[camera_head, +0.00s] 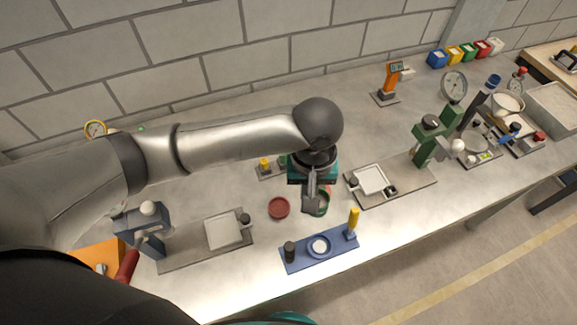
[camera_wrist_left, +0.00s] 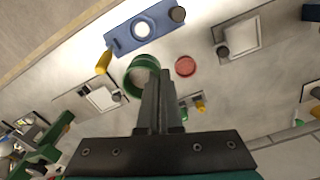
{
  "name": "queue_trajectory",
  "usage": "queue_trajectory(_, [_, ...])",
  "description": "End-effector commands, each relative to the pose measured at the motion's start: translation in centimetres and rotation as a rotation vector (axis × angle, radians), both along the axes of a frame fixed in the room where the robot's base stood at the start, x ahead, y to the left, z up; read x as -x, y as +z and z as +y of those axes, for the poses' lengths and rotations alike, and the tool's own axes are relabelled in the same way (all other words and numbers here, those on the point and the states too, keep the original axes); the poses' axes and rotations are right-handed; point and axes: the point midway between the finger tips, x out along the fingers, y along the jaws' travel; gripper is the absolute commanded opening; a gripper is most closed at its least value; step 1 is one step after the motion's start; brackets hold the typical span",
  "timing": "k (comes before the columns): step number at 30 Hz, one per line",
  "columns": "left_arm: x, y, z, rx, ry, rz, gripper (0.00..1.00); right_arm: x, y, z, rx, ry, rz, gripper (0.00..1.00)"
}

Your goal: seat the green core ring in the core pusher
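The green core ring (camera_head: 323,204) is partly hidden by my left gripper (camera_head: 312,205) in the head view. In the left wrist view the ring (camera_wrist_left: 131,76) looks large and close, with its wall at the fingertips of my left gripper (camera_wrist_left: 159,73). The fingers are nearly together and appear shut on the ring's wall, holding it above the table. A blue base (camera_head: 291,262), which looks like the core pusher, has a pale round seat, a dark knob and a yellow post. It lies in front of the ring, apart from it; it also shows in the left wrist view (camera_wrist_left: 119,45). My right gripper is not in view.
A red disc (camera_head: 279,208) lies left of the ring. A grey plate with a white tray (camera_head: 371,180) lies to the right, near a green stand (camera_head: 422,146). Another plate with a tray (camera_head: 222,231) is on the left. A small block with yellow and green knobs (camera_head: 264,170) stands behind.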

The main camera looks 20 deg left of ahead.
Motion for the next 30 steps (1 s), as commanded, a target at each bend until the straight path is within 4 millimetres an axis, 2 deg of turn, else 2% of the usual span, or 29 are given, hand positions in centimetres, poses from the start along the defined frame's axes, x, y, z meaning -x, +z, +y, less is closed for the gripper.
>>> queue_trajectory(3, [1.4, -0.4, -1.5, 0.001, -0.165, -0.001, 0.00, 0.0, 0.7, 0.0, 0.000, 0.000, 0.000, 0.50])
queue_trajectory(9, [2.4, -1.1, -2.3, 0.003, -0.284, 0.001, 0.00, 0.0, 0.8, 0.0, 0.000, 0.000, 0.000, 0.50])
queue_trajectory(20, [2.5, -3.1, -2.3, 0.002, -0.287, 0.001, 0.00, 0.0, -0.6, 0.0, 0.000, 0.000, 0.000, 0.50])
queue_trajectory(30, [2.4, -5.2, -2.3, 0.002, -0.287, 0.000, 0.00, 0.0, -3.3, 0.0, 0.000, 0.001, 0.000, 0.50])
